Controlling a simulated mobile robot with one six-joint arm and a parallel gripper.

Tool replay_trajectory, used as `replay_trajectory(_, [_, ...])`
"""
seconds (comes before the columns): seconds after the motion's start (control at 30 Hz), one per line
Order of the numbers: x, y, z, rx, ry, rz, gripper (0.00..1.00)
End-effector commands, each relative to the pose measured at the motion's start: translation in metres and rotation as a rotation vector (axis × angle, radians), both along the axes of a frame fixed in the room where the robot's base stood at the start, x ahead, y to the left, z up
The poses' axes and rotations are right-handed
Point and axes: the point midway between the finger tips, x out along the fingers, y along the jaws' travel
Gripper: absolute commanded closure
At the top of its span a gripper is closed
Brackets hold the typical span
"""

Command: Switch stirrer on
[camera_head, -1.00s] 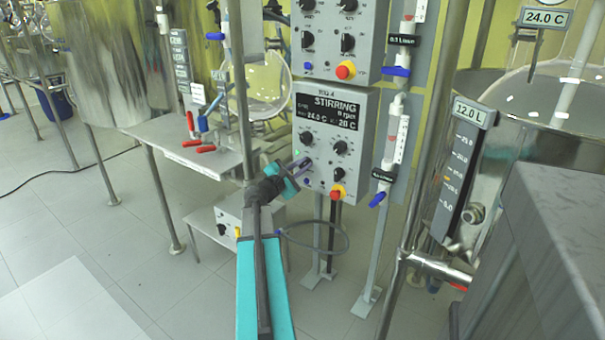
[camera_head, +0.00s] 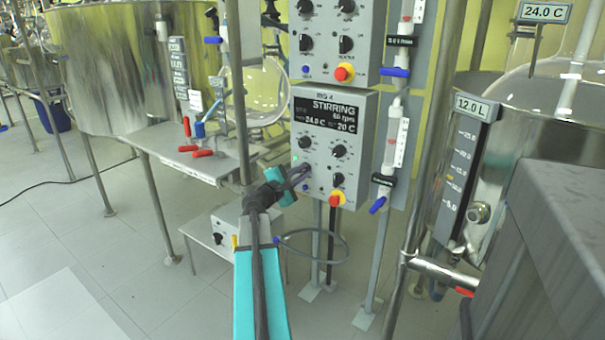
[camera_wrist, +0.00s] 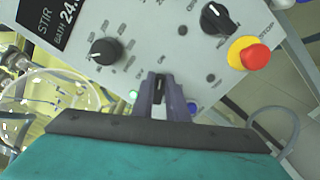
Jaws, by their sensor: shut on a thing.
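The grey control box (camera_head: 322,186) hangs on its stand in the middle of the head view. Its display (camera_head: 328,115) reads STIRRING, with a speed line of about 60 rpm, though the digits are blurry. My gripper (camera_head: 303,170) is at the lower left of its front panel. In the wrist view my gripper (camera_wrist: 159,88) is shut on a small dark switch (camera_wrist: 160,84), mostly hidden between its fingers. A green lamp (camera_wrist: 133,95) glows just left of the fingers, and a larger black knob (camera_wrist: 105,51) is above left.
A red-and-yellow emergency button (camera_head: 336,199) is at the panel's lower right. A second control box (camera_head: 338,45) is above. Red-handled valves (camera_head: 203,153) stand on a shelf to the left. A dark grey block (camera_head: 560,230) fills the right foreground.

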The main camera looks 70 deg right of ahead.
Motion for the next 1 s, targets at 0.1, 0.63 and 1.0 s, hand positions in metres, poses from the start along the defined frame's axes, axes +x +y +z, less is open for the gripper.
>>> replay_trajectory(0.1, [-0.001,0.001,-0.002,0.002,-0.004,-0.003,0.82])
replay_trajectory(0.63, [0.0,0.004,0.0,0.001,-0.001,0.0,0.68])
replay_trajectory(1.0, [0.009,0.038,0.0,0.0,0.0,0.001,0.68])
